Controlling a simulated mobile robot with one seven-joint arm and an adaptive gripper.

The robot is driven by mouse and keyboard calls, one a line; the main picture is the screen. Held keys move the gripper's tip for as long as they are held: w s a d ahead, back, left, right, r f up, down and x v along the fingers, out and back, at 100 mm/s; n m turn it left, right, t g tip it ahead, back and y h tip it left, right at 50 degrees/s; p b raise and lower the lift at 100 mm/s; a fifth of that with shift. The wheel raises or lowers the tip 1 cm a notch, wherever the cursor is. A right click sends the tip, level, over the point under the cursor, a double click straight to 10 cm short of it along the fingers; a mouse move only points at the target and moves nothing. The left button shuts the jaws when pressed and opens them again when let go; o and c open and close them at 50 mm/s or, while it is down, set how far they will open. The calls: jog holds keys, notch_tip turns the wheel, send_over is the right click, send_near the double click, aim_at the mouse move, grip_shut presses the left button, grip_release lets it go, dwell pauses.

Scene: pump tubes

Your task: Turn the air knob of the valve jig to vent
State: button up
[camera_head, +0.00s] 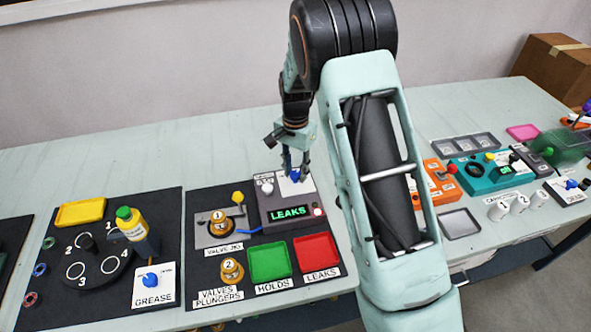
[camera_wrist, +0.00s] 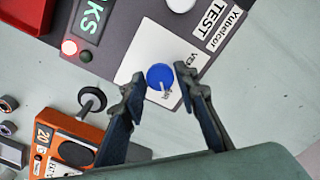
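The valve jig's dark control box (camera_head: 268,224) shows a green LEAKS readout. The blue air knob (camera_wrist: 160,76) sits on a white label plate on this box; a pale pointer on it aims toward the bottom of the wrist view. Lettering starting "VEN" stands right of the knob, partly hidden. In the head view the knob (camera_head: 295,176) is partly covered by my gripper (camera_head: 296,165), which points down over it. In the wrist view my gripper (camera_wrist: 160,84) is open, with one fingertip on each side of the knob. I cannot tell whether they touch it.
A brass valve (camera_head: 219,222) marked 1 sits on the jig plate left of the box. A green tray (camera_head: 269,261) and a red tray (camera_head: 315,252) lie in front. An orange device (camera_wrist: 70,140) with a black knob stands near my fingers in the wrist view.

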grip_shut()
jog(key=shift+n, duration=0.4)
jog(key=n+b, duration=0.1)
jog(key=n, duration=0.1)
jog(key=shift+n, duration=0.4)
jog(key=n+b, duration=0.1)
jog(key=n, duration=0.3)
jog(key=shift+n, duration=0.3)
jog(key=n, duration=0.9)
jog(key=shift+n, duration=0.3)
